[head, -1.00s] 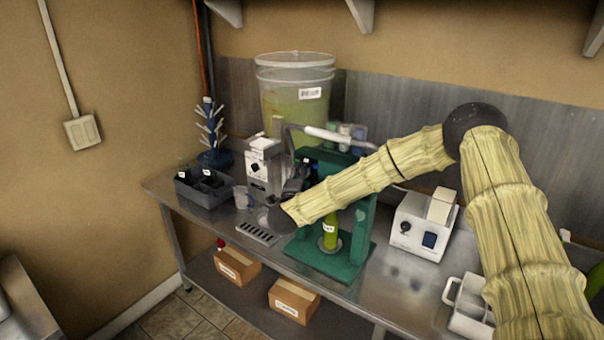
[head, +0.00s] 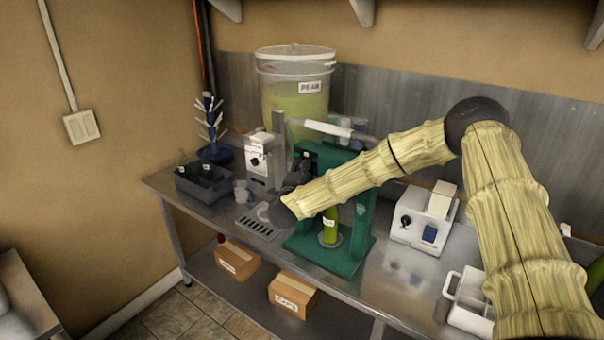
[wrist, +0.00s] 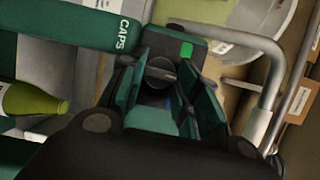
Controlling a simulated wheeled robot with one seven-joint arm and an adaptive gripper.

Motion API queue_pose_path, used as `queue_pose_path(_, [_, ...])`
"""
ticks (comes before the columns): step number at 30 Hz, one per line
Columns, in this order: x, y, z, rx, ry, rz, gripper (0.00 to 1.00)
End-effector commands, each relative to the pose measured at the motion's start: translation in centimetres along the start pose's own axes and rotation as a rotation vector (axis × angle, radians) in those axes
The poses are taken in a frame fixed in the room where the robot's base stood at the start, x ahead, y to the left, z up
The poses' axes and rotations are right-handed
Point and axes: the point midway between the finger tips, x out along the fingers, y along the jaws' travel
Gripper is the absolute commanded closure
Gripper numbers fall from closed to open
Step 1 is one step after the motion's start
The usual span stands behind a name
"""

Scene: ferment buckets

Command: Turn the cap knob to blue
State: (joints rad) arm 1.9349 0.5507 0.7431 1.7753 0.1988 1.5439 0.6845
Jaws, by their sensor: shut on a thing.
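The cap knob (wrist: 160,72) is a round dark knob on the dark face of the green capper, in the wrist view. A small green patch (wrist: 187,49) shows above and right of it, and a faint blue spot is partly hidden below it. My gripper (wrist: 168,76) has a finger on each side of the knob and is shut on it. The green capper (head: 360,225), lettered CAPS in the wrist view (wrist: 100,28), stands on the bench. In the head view my gripper (head: 294,178) is at its upper left, and the arm hides the knob.
A green bottle (head: 330,228) stands in the capper; it also shows in the wrist view (wrist: 30,100). A grey lever handle (wrist: 262,100) runs close on the right. A white machine (head: 258,165), a large bucket (head: 296,105) and a white box (head: 415,222) stand nearby.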

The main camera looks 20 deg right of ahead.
Motion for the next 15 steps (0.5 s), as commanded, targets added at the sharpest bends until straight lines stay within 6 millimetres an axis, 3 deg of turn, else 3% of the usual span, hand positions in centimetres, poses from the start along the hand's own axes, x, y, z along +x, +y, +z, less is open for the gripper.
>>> queue_pose_path(15, [-0.02,1.10,-0.03,0.181,0.000,-0.074,0.92])
